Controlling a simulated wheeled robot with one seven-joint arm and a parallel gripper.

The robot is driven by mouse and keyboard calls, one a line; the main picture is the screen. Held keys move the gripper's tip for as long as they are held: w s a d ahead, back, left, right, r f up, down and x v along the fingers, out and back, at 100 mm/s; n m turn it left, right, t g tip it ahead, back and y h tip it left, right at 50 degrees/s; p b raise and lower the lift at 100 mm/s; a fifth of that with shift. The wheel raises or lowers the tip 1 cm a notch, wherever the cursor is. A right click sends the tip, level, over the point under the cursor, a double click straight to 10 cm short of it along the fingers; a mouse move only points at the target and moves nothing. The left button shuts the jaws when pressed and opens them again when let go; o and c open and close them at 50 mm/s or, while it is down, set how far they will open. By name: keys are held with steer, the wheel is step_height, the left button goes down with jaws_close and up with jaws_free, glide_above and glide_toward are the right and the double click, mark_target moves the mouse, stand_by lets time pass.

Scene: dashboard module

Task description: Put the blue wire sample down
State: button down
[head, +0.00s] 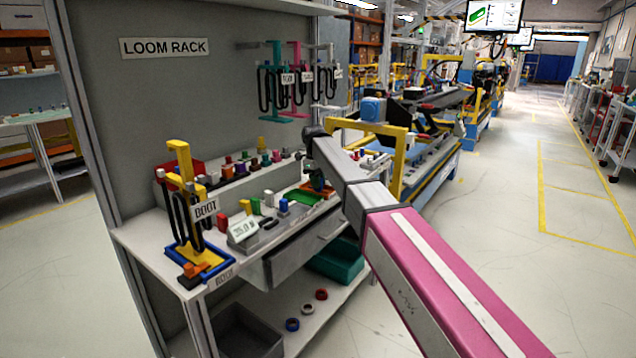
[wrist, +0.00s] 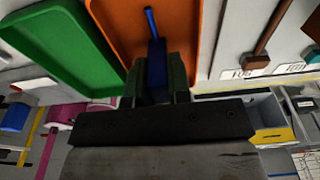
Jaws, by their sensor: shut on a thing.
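The blue wire sample (wrist: 151,25) is held in my gripper (wrist: 157,80) in the wrist view. Its thin end sticks out beyond the fingertips, across an orange tray (wrist: 187,16). A green tray (wrist: 62,45) lies to the left of the orange one. I cannot tell whether the sample touches the orange tray. In the head view my gripper (head: 318,183) is over the right end of the workbench, beside the green tray (head: 300,197). The sample is too small to make out there.
Colored connectors (head: 283,206) stand along the bench, left of my gripper. A yellow stand with a BOOT sign (head: 205,208) is at the bench's near left corner. A yellow frame (head: 400,160) stands close behind my arm. A drawer (head: 305,252) sits under the bench top.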

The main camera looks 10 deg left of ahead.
steer(key=c, duration=1.1)
jaws_free()
steer(key=shift+o, duration=0.2)
